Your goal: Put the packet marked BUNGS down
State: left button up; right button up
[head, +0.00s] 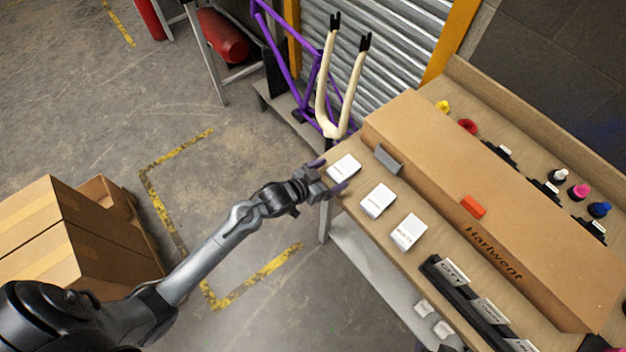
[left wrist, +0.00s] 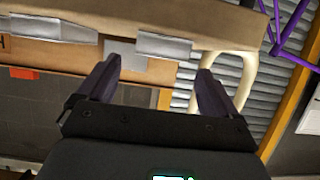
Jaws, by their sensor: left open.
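Three white packets lie in a row along the near edge of the bench top: a far one (head: 344,167), a middle one (head: 377,200) and a near one (head: 408,231). Their print is too small to read, so I cannot tell which is marked BUNGS. My left gripper (head: 332,177) is open at the bench's left end, close beside the far packet, its fingers pointing toward it. In the left wrist view, the open fingers (left wrist: 158,70) have nothing gripped between them. A pale packet (left wrist: 165,45) shows edge-on beyond them. My right gripper is out of view.
A black rack with labelled cards (head: 468,290) sits nearer. A cream fork (head: 335,100) and purple frame rise beyond the bench end.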

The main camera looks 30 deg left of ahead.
pick_arm(q)
jog(key=s+a+r+n+g+y, duration=0.1)
jog(key=s+g, duration=0.3)
jog(key=s, duration=0.9)
jog(key=s+a+r+g+y, duration=0.1)
jog(key=s+g, duration=0.4)
jog(key=s, duration=0.9)
jog(key=shift+r+n+y+p, duration=0.4)
jog(key=shift+r+y, duration=0.2)
jog(key=shift+y, duration=0.5)
jog(key=shift+s+a, duration=0.1)
notch_tip(320, 180, up, 26)
jog(key=p, duration=2.5)
jog(key=shift+p, duration=0.4)
jog(key=shift+f, duration=0.15)
